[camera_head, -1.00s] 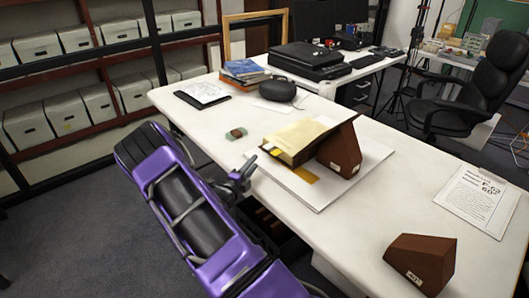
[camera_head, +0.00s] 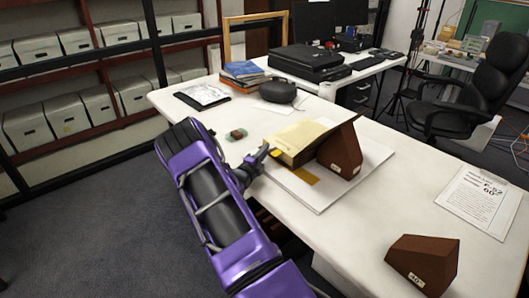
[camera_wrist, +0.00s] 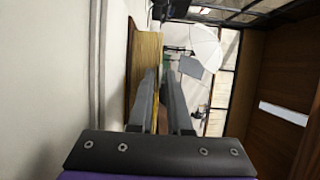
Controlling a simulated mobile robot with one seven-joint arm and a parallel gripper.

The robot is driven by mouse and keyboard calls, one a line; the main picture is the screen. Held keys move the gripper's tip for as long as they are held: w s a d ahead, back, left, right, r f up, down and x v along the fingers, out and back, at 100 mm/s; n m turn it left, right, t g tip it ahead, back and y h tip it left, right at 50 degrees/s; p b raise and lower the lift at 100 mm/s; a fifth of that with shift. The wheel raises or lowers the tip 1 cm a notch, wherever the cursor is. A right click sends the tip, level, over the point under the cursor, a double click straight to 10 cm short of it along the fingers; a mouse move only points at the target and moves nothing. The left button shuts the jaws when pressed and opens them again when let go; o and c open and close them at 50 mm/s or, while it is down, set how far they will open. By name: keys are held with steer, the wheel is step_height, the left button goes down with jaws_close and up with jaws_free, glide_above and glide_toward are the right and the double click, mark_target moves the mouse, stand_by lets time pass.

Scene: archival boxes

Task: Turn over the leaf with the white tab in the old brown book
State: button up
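The old brown book (camera_head: 300,139) lies open on the table, its yellowed pages facing up and its right side raised on a brown wedge (camera_head: 340,152). My gripper (camera_head: 265,151) is at the book's left edge, beside a small yellow patch (camera_head: 276,153); I cannot tell if they touch. In the wrist view my gripper (camera_wrist: 160,78) has its two fingers apart, with a narrow gap. The book's page edges (camera_wrist: 148,60) rise close by the left finger. I cannot make out a white tab or a separate leaf between the fingers.
The book and wedge stand on a white board (camera_head: 315,192) with a yellow strip (camera_head: 306,176). A second brown wedge (camera_head: 422,262) and a printed sheet (camera_head: 480,200) lie to the right. A small brown object (camera_head: 238,134) sits left. The table's front edge is close under my arm.

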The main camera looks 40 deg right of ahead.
jaws_close()
stand_by(1.1)
steer(key=shift+s+r+m+h+b, duration=0.15)
steer(key=shift+r+m+h, duration=0.2)
steer(key=shift+r+m, duration=0.5)
steer(key=shift+r+m+h+b, duration=0.15)
steer(key=shift+r+m+h, duration=0.2)
steer(key=shift+r+m, duration=0.45)
steer(key=s+r+m+g+h, duration=0.45)
steer(key=s+r+m, duration=0.3)
steer(key=m, duration=0.75)
steer(key=s+d+m+g, duration=0.1)
steer(key=s+m+g, duration=0.5)
steer(key=m, duration=0.7)
steer(key=shift+s+f+b, duration=0.35)
steer(key=shift+s, duration=0.45)
steer(key=shift+d, duration=0.1)
